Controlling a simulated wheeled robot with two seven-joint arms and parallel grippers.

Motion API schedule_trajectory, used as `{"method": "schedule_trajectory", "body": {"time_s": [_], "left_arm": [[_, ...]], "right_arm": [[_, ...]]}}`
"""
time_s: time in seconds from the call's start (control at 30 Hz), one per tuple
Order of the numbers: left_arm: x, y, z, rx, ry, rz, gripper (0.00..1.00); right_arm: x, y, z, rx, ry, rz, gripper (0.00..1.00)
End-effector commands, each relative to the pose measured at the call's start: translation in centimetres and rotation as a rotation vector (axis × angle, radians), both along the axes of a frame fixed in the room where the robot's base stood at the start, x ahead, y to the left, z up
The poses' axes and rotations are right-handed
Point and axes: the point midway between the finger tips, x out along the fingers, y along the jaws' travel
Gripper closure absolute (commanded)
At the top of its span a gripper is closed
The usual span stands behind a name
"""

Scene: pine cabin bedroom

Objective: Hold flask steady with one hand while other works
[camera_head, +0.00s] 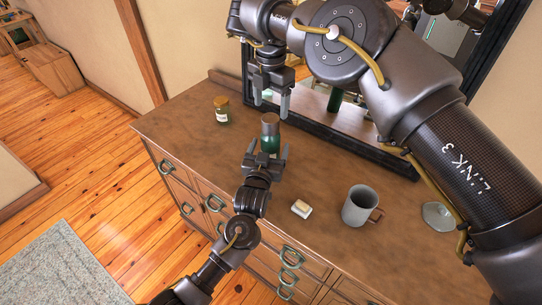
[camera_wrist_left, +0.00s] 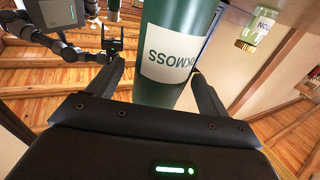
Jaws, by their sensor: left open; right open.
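The green flask (camera_head: 270,143) with a grey cap stands upright on the brown dresser top (camera_head: 180,125). In the left wrist view the flask (camera_wrist_left: 180,30) shows a pale label and lies between the two fingers, with a gap visible on at least one side. My left gripper (camera_head: 267,153) is open, its fingers to either side of the flask's lower front. My right gripper (camera_head: 271,98) is open and empty, pointing down above and just behind the flask's cap. The flask's base is partly hidden by my left gripper in the head view.
A jar with a yellowish lid (camera_head: 222,109) stands left of the flask. A small white block (camera_head: 301,208), a grey mug (camera_head: 358,206) and a clear glass piece (camera_head: 438,216) sit to the right. A dark-framed mirror (camera_head: 340,137) stands behind.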

Motion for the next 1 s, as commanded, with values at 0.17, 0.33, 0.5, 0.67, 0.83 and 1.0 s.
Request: {"method": "schedule_trajectory", "body": {"time_s": [0.17, 0.33, 0.5, 0.67, 0.83, 1.0], "left_arm": [[-3.6, 0.8, -0.4, -0.004, 0.001, 0.000, 0.21], [-6.0, 1.3, -0.3, -0.002, 0.000, -0.001, 0.21], [-7.1, 1.6, -0.1, -0.002, 0.001, 0.000, 0.21], [-7.3, 1.7, 0.0, -0.001, 0.001, 0.000, 0.21], [-7.3, 1.7, 0.0, 0.000, 0.001, 0.000, 0.21], [-7.2, 1.7, 0.0, -0.001, 0.001, 0.001, 0.21]], "right_arm": [[0.0, 0.0, -1.3, 0.000, 0.000, 0.000, 0.30], [0.0, 0.0, -1.8, 0.000, 0.000, 0.000, 0.30], [0.0, 0.0, -2.0, 0.000, 0.000, 0.000, 0.30], [0.0, 0.0, -2.0, 0.000, 0.000, 0.000, 0.30], [0.0, 0.0, -2.0, 0.000, 0.000, 0.000, 0.30], [0.0, 0.0, -2.0, 0.000, 0.000, 0.000, 0.30]]}}
